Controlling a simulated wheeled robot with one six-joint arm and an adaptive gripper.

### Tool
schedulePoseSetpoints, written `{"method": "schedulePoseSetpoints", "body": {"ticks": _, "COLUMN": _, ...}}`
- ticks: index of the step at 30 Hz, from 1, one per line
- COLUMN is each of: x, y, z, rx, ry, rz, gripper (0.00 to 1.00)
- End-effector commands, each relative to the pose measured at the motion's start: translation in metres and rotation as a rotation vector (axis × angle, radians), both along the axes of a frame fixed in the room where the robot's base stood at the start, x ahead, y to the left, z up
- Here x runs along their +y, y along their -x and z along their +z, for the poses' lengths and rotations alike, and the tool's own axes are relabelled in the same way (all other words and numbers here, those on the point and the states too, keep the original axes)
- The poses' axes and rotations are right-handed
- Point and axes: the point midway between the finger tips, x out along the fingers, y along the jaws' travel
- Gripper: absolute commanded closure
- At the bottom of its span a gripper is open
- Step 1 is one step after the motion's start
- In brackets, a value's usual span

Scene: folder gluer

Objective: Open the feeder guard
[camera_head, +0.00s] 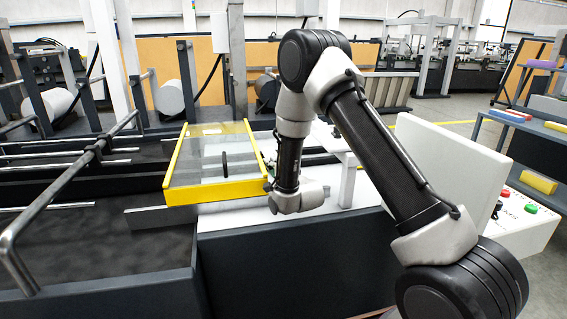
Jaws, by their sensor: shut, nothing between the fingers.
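The feeder guard is a clear panel in a yellow frame (215,191), left of centre in the head view. It lies low over the machine bed, sloping slightly toward me. A black upright handle (224,165) stands on its panel. My arm reaches in from the right, and its wrist is just right of the guard's near right corner. My gripper (268,183) shows only as a small dark part beside the guard's right edge, mostly hidden by the wrist. It is shut and empty. I cannot tell whether it touches the frame.
Metal rails and rods (95,152) run over the dark bed at left. A white panel (450,165) and a control box with green and red buttons (530,208) stand at right. A blue shelf (540,128) is farther right. The space above the guard looks clear.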

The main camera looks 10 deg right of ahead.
Motion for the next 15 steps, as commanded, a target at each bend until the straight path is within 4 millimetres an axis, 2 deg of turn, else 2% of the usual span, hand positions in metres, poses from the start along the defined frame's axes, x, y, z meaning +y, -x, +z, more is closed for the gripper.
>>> {"method": "schedulePoseSetpoints", "body": {"ticks": 1, "x": 0.02, "y": 0.001, "z": 0.0, "rx": -0.001, "ry": 0.0, "rz": 0.008, "gripper": 1.0}}
{"method": "schedulePoseSetpoints", "body": {"ticks": 6, "x": 0.064, "y": 0.0, "z": 0.0, "rx": -0.001, "ry": 0.0, "rz": 0.006, "gripper": 1.0}}
{"method": "schedulePoseSetpoints", "body": {"ticks": 10, "x": 0.082, "y": 0.001, "z": 0.0, "rx": -0.001, "ry": -0.001, "rz": 0.002, "gripper": 1.0}}
{"method": "schedulePoseSetpoints", "body": {"ticks": 15, "x": 0.089, "y": 0.001, "z": 0.0, "rx": 0.001, "ry": -0.001, "rz": 0.002, "gripper": 1.0}}
